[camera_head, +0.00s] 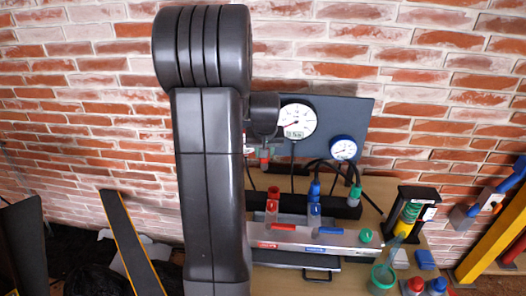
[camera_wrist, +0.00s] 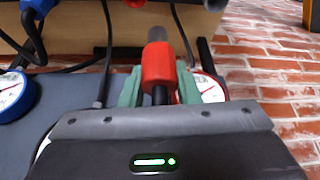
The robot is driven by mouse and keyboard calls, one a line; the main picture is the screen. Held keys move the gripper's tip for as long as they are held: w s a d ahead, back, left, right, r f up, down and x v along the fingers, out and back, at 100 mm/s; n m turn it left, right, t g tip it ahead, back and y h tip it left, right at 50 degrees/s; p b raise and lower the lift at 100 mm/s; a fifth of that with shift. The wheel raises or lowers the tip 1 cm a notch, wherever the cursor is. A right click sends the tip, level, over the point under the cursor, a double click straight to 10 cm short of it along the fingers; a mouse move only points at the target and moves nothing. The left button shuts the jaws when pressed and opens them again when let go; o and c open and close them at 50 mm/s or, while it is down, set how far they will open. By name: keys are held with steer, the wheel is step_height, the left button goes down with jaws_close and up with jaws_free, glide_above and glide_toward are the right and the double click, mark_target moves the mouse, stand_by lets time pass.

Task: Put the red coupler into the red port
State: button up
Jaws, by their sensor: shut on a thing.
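The red coupler (camera_wrist: 158,65) is held between the greenish fingers of my gripper (camera_wrist: 158,88) in the wrist view; a grey tip extends from its far end. In the head view my gripper (camera_head: 264,148) is partly hidden by my arm, in front of the gauge panel, with a bit of red showing at it. Below it, a clear fitting with a red top (camera_head: 273,192) stands in a row with blue-topped (camera_head: 314,190) and green-topped (camera_head: 355,191) ones. I cannot tell for sure which part is the red port. The coupler is apart from these fittings.
The dark panel (camera_head: 358,112) carries a large white gauge (camera_head: 297,121) and a smaller blue-rimmed one (camera_head: 343,148). Black hoses hang below it. A grey block with red (camera_head: 283,226) and blue (camera_head: 330,230) levers stands in front. A black stand (camera_head: 412,205) and bottles are at right.

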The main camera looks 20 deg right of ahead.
steer(key=d, duration=0.1)
steer(key=s+d, duration=0.1)
steer(key=d, duration=0.1)
steer(key=shift+s+d, duration=0.1)
steer(key=shift+s, duration=0.05)
steer(key=shift+f, duration=0.1)
stand_by(0.4)
step_height(320, 180, down, 6)
steer(key=b, duration=0.5)
steer(key=shift+f, duration=0.15)
steer(key=shift+f, duration=0.1)
stand_by(0.7)
steer(key=shift+f+b, duration=0.65)
steer(key=shift+f, duration=0.1)
steer(key=shift+f, duration=0.2)
stand_by(0.6)
steer(key=shift+f+b, duration=0.45)
steer(key=shift+b, duration=0.1)
steer(key=shift+f, duration=0.15)
